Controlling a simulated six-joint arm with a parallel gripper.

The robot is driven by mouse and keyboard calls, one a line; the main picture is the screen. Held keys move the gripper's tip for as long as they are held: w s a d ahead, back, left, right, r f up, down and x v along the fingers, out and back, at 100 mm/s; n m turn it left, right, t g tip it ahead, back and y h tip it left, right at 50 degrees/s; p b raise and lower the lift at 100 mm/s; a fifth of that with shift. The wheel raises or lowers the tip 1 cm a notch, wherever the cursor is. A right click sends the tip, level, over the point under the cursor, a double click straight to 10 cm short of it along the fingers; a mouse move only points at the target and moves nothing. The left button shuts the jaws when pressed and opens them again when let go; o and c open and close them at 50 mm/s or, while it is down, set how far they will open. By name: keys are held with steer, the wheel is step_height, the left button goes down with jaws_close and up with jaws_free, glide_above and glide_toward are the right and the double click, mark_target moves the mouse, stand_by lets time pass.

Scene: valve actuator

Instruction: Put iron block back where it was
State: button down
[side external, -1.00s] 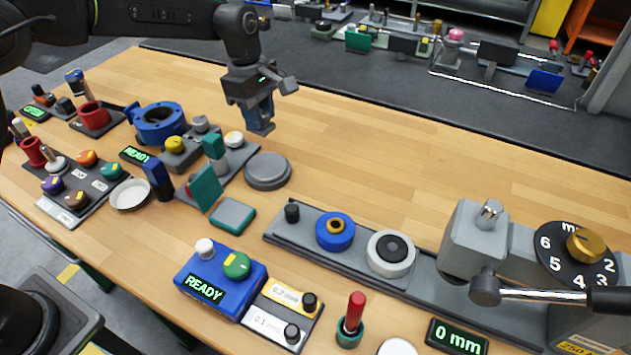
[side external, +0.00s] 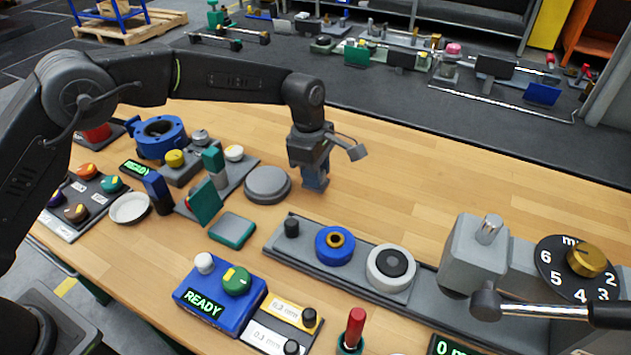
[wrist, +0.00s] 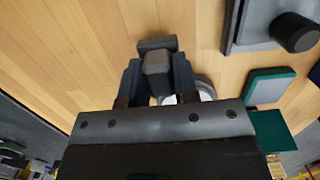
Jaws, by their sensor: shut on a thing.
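My gripper (side external: 315,184) points down over the wooden bench, just right of a round grey disc. In the wrist view my gripper (wrist: 157,66) is shut on a dark grey block, which I take to be the iron block (wrist: 157,73). It sits between the two fingers. In the side view the fingers and wrist hide most of the block, and I cannot tell whether it touches the bench.
The round grey disc (side external: 267,184) lies close left of my gripper. A grey rail plate (side external: 290,252) with a blue ring (side external: 335,245) is in front. A green-edged grey pad (side external: 232,229) lies front left. Bare bench is free behind and to the right.

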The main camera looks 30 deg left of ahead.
steer(key=shift+f, duration=1.5)
steer(key=shift+f, duration=0.2)
steer(key=c, duration=0.9)
jaws_free()
steer(key=r, duration=0.3)
steer(key=a+r, duration=0.1)
steer(key=r, duration=0.7)
steer(key=shift+a+r, duration=0.2)
steer(key=shift+r, duration=0.45)
